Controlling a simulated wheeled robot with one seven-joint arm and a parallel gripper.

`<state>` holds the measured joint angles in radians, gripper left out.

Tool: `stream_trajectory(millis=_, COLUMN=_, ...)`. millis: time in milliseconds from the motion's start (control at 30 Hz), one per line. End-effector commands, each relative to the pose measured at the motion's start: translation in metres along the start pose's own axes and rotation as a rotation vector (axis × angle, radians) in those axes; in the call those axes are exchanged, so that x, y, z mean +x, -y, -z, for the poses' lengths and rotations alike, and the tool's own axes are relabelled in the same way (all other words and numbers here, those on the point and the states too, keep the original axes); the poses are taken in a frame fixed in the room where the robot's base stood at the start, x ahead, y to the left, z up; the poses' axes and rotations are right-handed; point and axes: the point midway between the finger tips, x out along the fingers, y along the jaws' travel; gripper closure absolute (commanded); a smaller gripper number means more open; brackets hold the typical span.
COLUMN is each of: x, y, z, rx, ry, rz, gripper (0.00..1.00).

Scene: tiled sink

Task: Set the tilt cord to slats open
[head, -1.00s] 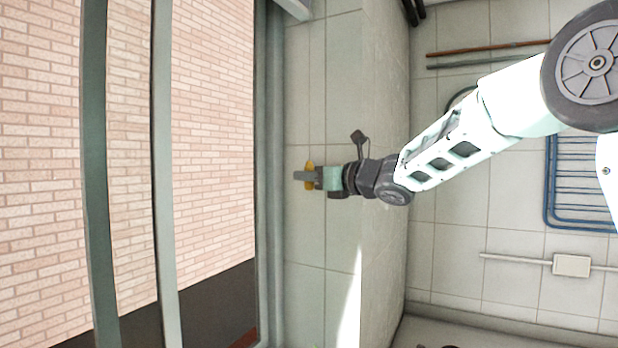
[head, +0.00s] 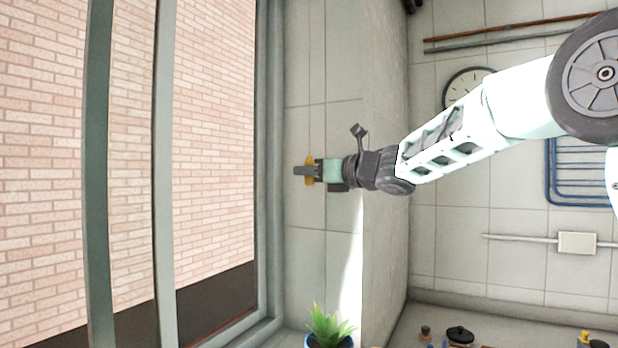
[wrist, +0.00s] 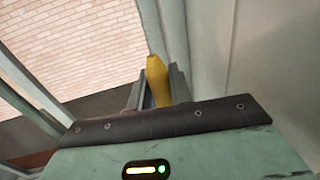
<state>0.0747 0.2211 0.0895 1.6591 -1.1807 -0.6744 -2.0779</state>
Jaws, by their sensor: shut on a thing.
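My gripper (head: 303,171) is beside the window, in front of the tiled wall strip to the right of the window frame. It is shut on a small yellow piece (head: 310,180), which looks like the tassel of the tilt cord. In the wrist view the yellow piece (wrist: 157,80) stands between the two fingers, tapering toward its far end. I cannot make out the cord itself or any slats in these frames.
The window frame (head: 268,120) is just left of my gripper, with a brick wall outside. A potted plant (head: 329,330) stands below on the counter. A clock (head: 462,88), blue rack (head: 552,180) and pipe (head: 510,240) are on the right wall.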

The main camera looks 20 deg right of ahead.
Motion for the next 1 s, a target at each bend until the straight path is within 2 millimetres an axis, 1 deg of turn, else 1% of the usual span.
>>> stream_trajectory(millis=33, x=0.000, y=0.000, z=0.007, rx=0.001, ry=-0.001, rz=0.001, gripper=1.00)
stream_trajectory(millis=467, x=0.000, y=0.001, z=0.011, rx=0.002, ry=-0.009, rz=0.001, gripper=1.00)
stream_trajectory(millis=500, x=0.000, y=0.001, z=0.011, rx=0.002, ry=-0.009, rz=0.001, gripper=0.68)
stream_trajectory(millis=533, x=0.000, y=0.001, z=0.011, rx=0.002, ry=-0.009, rz=0.000, gripper=0.60)
stream_trajectory(millis=867, x=-0.002, y=0.000, z=0.008, rx=0.000, ry=-0.002, rz=0.001, gripper=0.59)
stream_trajectory(millis=1000, x=-0.016, y=0.001, z=0.008, rx=-0.002, ry=0.000, rz=0.003, gripper=0.59)
